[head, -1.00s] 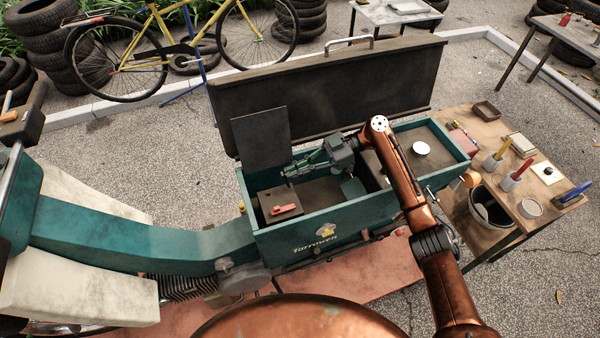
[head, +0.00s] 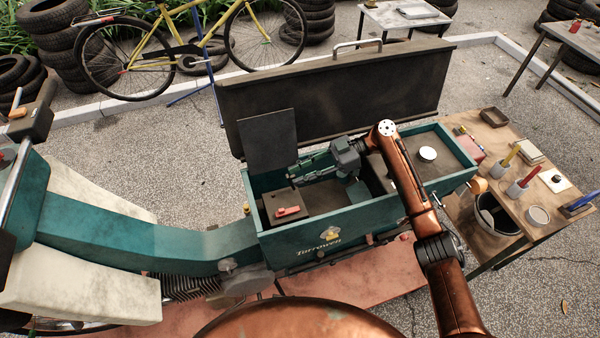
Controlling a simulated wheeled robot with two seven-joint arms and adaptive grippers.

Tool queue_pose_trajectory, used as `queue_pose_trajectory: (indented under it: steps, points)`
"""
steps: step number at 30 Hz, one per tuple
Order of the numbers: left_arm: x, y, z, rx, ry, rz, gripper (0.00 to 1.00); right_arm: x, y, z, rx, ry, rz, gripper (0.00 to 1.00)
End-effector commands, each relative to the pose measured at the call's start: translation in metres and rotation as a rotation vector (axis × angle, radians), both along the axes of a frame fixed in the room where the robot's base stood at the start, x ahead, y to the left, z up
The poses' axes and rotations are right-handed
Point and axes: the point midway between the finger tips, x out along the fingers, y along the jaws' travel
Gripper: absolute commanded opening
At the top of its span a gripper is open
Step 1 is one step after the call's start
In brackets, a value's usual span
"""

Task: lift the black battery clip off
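The teal box is open, and a dark brown battery (head: 272,211) sits in its left end. A red clip (head: 288,211) is on the battery's top near the front. I cannot make out the black clip; the area behind the red clip is partly covered by my gripper. My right gripper (head: 294,174) reaches in from the right, its green-and-dark fingers pointing left over the back edge of the battery. The fingers look close together, but the gap and anything between them are too small to tell. My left gripper is not in view.
The raised dark lid (head: 340,88) and an upright dark panel (head: 267,141) stand behind the battery.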

Motion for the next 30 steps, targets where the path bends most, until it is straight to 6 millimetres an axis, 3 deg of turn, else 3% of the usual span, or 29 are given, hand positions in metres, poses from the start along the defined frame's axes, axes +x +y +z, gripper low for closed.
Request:
queue_pose_trajectory:
  steps: [18,30]
  points:
    - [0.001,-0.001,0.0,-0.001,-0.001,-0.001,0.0,0.0,0.0,0.093,0.001,-0.003,0.001,0.26]
    - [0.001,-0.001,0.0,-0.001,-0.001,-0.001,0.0,0.0,0.0,0.099,0.0,-0.001,0.0,0.26]
